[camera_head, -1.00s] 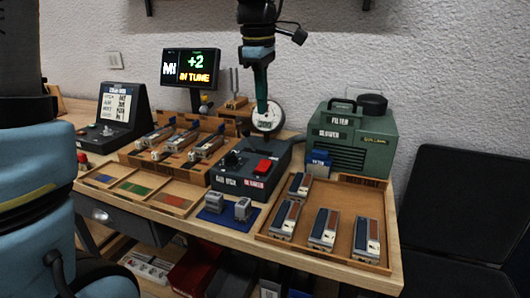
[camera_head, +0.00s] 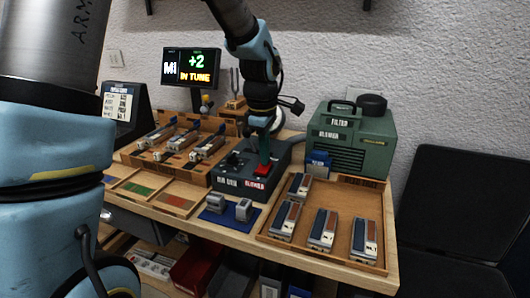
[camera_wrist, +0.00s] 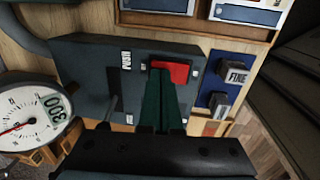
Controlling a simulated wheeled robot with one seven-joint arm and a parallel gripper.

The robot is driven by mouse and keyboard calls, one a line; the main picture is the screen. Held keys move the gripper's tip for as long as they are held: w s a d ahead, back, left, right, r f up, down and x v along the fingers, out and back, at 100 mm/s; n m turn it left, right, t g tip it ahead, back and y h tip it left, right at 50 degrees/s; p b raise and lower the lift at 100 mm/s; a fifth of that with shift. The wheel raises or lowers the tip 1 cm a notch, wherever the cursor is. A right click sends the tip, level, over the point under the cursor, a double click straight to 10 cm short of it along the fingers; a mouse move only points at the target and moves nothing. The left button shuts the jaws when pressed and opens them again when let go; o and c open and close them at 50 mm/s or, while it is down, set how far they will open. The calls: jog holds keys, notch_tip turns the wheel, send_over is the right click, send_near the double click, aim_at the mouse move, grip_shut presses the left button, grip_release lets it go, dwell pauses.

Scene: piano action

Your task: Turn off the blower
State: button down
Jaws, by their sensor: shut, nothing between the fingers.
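A dark control box (camera_head: 232,187) with a label reading BLOWER on its front stands mid-bench. Its red rocker switch (camera_head: 262,172) is on top, and it also shows in the wrist view (camera_wrist: 176,70). My gripper (camera_head: 264,160) points down at the red switch. In the wrist view its green fingers (camera_wrist: 163,80) are closed together with nothing between them, and their tips overlap the switch's near edge. I cannot tell whether they press it. The green blower unit (camera_head: 378,136), marked FILTER and BLOWER, stands behind to the right.
A wooden tray (camera_head: 290,240) with several piano-action parts lies to the right. A blue mat (camera_head: 217,222) with two grey blocks is in front. A dial gauge (camera_wrist: 28,118) reading 300 stands beside the box. A display (camera_head: 191,66) reads +2 IN TUNE.

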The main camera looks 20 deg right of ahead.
dwell(0.3)
jog(key=shift+f+p, duration=0.1)
jog(key=shift+p, duration=0.35)
jog(key=shift+f, duration=0.15)
jog(key=shift+s+a, duration=0.1)
jog(key=shift+s+a+r, duration=0.2)
jog(key=shift+s+a, duration=0.2)
jog(key=shift+s, duration=0.05)
